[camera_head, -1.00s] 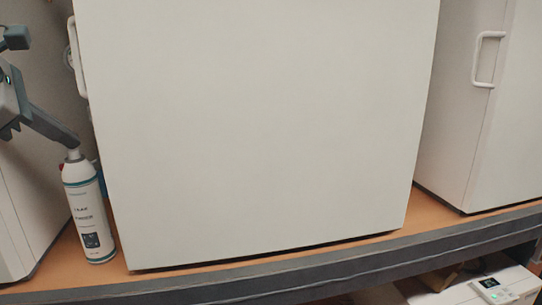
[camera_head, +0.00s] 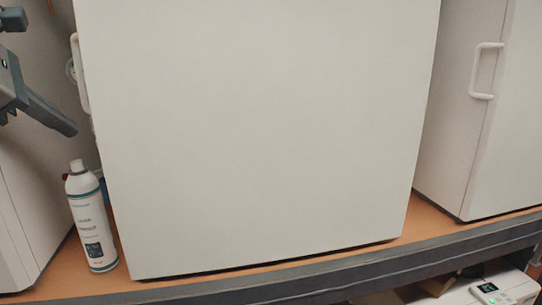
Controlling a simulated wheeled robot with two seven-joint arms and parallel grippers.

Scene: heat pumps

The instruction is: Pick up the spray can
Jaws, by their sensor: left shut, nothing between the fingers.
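The spray can (camera_head: 92,222) is a white bottle with a pale cap, a teal band and a dark label patch. It stands upright on the orange shelf, at the left of the view, between two white units. My left gripper (camera_head: 68,128) comes in from the left edge, above the can. It is shut and empty, and its dark finger ends a little above the cap with a gap between them. My right gripper is not in view.
A large white heat pump unit (camera_head: 260,130) fills the middle, just right of the can. Another white unit (camera_head: 478,130) with a handle stands at the right. A white unit wall (camera_head: 25,215) stands close left of the can. The shelf edge (camera_head: 330,273) runs along the front.

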